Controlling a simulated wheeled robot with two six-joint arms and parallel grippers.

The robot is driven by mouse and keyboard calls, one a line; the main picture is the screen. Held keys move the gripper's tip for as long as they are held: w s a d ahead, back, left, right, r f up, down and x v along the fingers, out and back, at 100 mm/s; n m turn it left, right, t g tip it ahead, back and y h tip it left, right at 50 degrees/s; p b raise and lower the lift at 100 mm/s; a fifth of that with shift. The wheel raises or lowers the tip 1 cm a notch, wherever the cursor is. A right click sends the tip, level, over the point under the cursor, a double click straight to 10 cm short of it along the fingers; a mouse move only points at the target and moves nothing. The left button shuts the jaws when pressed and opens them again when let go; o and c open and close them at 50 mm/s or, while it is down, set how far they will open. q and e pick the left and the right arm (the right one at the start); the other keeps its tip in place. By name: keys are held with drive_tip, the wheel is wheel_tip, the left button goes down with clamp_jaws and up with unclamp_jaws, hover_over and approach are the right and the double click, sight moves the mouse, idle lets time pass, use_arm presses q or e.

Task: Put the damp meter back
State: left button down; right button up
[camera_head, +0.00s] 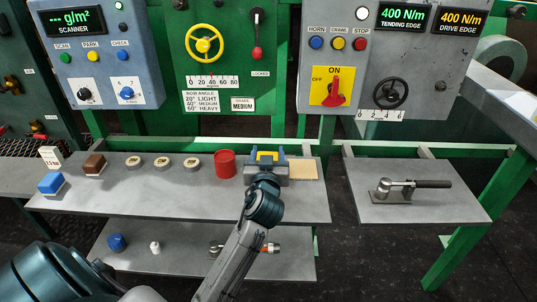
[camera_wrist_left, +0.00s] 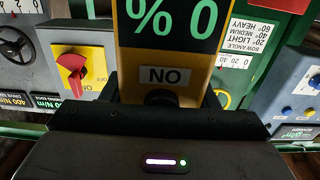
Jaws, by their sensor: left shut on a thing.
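The damp meter is a yellow device with a black display showing green "% 0" and a small label reading "NO" in the left wrist view (camera_wrist_left: 165,55). A little of its yellow also shows in the head view (camera_head: 267,155). My left gripper (camera_head: 267,163) is shut on the meter, above the back right part of the grey shelf (camera_head: 180,195). In the head view the gripper hides most of the meter, and I cannot tell whether the meter touches the shelf. My right gripper is not in view.
A red cup (camera_head: 225,164) stands just left of the gripper, and a tan pad (camera_head: 303,170) lies to the right. Several round pieces, a brown block (camera_head: 95,164) and a blue block (camera_head: 52,184) sit further left. The front of the shelf is clear.

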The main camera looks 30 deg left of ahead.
use_arm(q)
drive_tip(key=shift+w+a+f, duration=0.1)
drive_tip(key=shift+f, duration=0.05)
drive_tip(key=c, duration=0.5)
unclamp_jaws()
drive_tip(key=v, duration=1.2)
